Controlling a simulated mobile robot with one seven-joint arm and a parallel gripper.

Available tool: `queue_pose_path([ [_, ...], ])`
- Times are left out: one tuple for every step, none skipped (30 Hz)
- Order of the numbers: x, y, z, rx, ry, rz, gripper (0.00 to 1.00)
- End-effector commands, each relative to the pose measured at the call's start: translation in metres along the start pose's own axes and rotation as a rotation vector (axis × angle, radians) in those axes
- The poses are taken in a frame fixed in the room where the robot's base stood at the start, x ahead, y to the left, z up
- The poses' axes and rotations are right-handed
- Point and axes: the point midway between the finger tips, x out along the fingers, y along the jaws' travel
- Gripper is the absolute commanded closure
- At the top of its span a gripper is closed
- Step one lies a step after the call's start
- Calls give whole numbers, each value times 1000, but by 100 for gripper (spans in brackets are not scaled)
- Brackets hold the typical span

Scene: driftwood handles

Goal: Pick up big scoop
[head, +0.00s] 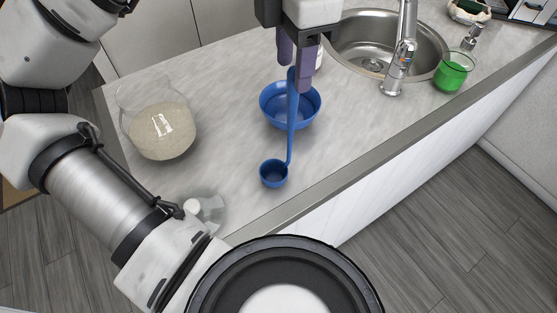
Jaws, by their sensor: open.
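The big scoop (291,135) is a blue ladle with a round cup and a long thin handle. Its cup is in front of the blue bowl (270,110), near the counter's front edge. Its handle runs up the picture across the bowl; I cannot tell whether it rests on the bowl's rim. My gripper (294,76) is above the far side of the bowl with its purple fingers apart. The top of the handle reaches up to the fingertips. One finger partly hides this spot, so I cannot tell whether the handle is between the fingers or touching them.
A large glass jar (160,128) of pale grainy contents stands left. A small clear container (206,208) stands at the front left, partly behind my arm.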

Motion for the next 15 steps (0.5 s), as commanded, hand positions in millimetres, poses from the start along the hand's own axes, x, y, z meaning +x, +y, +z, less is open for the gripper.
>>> queue_pose_path([
  [7, 0, 0, 0, -1, 0, 55],
  [8, 0, 0, 0, -1, 0, 55],
  [9, 0, 0, 0, -1, 0, 55],
  [9, 0, 0, 0, -1, 0, 55],
  [10, 0, 0, 0, -1, 0, 55],
  [12, 0, 0, 0, -1, 0, 55],
  [14, 0, 0, 0, -1, 0, 55],
  [17, -1, 0, 0, -2, 0, 55],
  [22, -1, 0, 1, -2, 0, 55],
  [26, -1, 0, 1, -2, 0, 55],
  [31, -2, -1, 1, -2, 0, 55],
  [38, -2, -1, 1, -2, -1, 55],
  [43, -2, -1, 1, -2, -1, 55],
  [48, -2, -1, 1, -2, -1, 55],
  [53, -2, -1, 2, -2, -1, 55],
])
